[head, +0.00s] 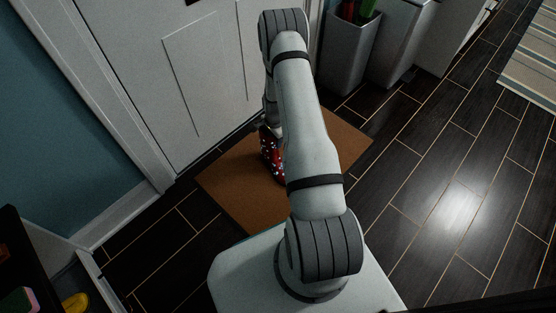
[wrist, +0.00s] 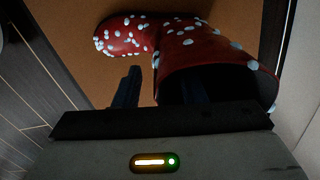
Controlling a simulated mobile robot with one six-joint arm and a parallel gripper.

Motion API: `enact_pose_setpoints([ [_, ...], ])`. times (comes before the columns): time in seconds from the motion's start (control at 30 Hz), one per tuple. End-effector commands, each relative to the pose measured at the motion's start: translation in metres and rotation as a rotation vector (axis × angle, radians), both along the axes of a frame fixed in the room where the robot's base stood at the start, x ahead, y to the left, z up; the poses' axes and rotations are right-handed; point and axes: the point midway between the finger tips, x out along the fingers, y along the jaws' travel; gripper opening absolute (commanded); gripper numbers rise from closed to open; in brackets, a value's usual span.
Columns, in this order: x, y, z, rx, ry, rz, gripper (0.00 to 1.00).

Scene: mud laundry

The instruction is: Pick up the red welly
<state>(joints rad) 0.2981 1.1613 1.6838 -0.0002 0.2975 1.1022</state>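The red welly with white spots (head: 270,155) stands on the brown doormat by the door, partly hidden behind my arm in the head view. In the wrist view the red welly (wrist: 195,48) fills the upper middle, toe to the left and its dark open top facing the camera. My gripper (wrist: 160,82) is open at the top of the boot. Its left finger is outside the shaft; its right finger shows dimly within the dark opening. The near rim lies between the fingers; I cannot tell whether either touches it. In the head view the fingers are hidden.
The brown doormat (head: 235,190) lies on dark floor tiles before a white door (head: 180,75). A grey bin (head: 347,55) with red and green things stands at the back. A dark unit with an open drawer (head: 85,280) is at the lower left. The floor to the right is clear.

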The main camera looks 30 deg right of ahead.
Motion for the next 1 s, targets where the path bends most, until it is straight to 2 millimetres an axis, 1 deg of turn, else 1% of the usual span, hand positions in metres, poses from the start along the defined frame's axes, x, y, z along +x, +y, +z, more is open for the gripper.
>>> enact_pose_setpoints([
  [0.1, 0.0004, 0.0002, 0.0013, 0.0, -0.001, 0.001, 0.36],
  [0.53, 0.0008, 0.0006, 0.0015, -0.001, -0.002, 0.002, 0.01],
  [1.0, 0.0017, 0.0009, 0.0013, -0.001, -0.003, 0.002, 0.0],
])
